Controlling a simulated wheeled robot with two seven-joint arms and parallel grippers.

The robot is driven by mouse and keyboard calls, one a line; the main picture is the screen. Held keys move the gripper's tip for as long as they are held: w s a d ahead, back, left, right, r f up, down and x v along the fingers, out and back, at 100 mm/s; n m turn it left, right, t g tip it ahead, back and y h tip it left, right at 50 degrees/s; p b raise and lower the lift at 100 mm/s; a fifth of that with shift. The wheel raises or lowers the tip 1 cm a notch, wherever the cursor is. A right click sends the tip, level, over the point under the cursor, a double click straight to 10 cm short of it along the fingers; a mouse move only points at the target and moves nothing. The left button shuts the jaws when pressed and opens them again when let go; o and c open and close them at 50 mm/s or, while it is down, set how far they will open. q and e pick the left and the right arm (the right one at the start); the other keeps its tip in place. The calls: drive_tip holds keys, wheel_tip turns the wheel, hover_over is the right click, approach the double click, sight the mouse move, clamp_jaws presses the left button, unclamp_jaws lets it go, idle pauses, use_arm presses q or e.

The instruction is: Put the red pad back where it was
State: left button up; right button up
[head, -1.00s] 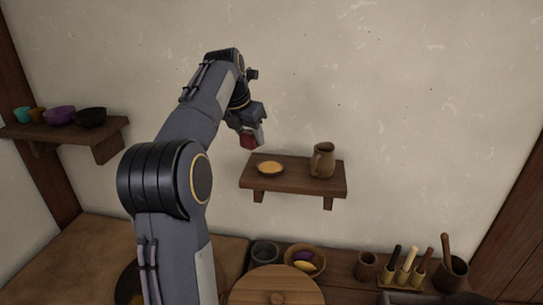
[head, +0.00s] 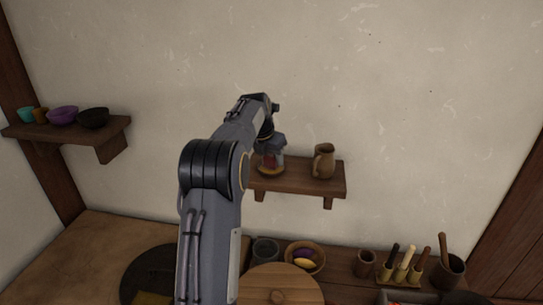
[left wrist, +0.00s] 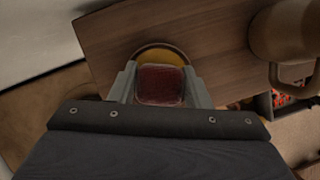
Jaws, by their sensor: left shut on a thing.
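The red pad (left wrist: 160,85) is between the two fingers of my left gripper (head: 271,158), which is shut on it. The pad also shows as a small dark red patch in the head view (head: 268,160). A shallow dish with yellow contents (head: 270,172) stands on the wall shelf (head: 300,178), under the gripper. In the left wrist view the dish (left wrist: 158,53) shows partly behind the pad. I cannot tell whether the pad touches it. My right gripper is not in view.
A brown jug (head: 324,162) stands on the same shelf, right of the gripper. A left shelf (head: 65,132) holds several bowls. Below are a round wooden lid (head: 280,287), a bowl (head: 306,256) and a rack of tools (head: 399,281). The shelf between dish and jug is clear.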

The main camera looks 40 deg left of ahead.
use_arm(q)
drive_tip(key=shift+f, duration=0.1)
drive_tip(key=o, duration=1)
drive_tip(key=shift+c, duration=0.2)
drive_tip(key=v, duration=1.2)
drive_tip(key=s+d+m+h, duration=0.2)
drive_tip(key=s+d+m, duration=0.4)
drive_tip(key=s+m, duration=0.25)
drive_tip(key=s+d+f+m, duration=0.4)
drive_tip(key=s+d+m, duration=0.3)
drive_tip(key=m, duration=0.2)
drive_tip(key=s+d+f+m+h, duration=0.1)
drive_tip(key=s+d+f+m, duration=0.4)
drive_tip(key=s+d+m, duration=0.3)
drive_tip(key=s+d+f+m+t+h, duration=0.1)
drive_tip(key=s+d+f+m, duration=0.4)
drive_tip(key=m, duration=0.5)
drive_tip(key=s+d, duration=0.2)
drive_tip(key=shift+s+d+f, duration=0.2)
drive_tip(key=shift+d, duration=0.1)
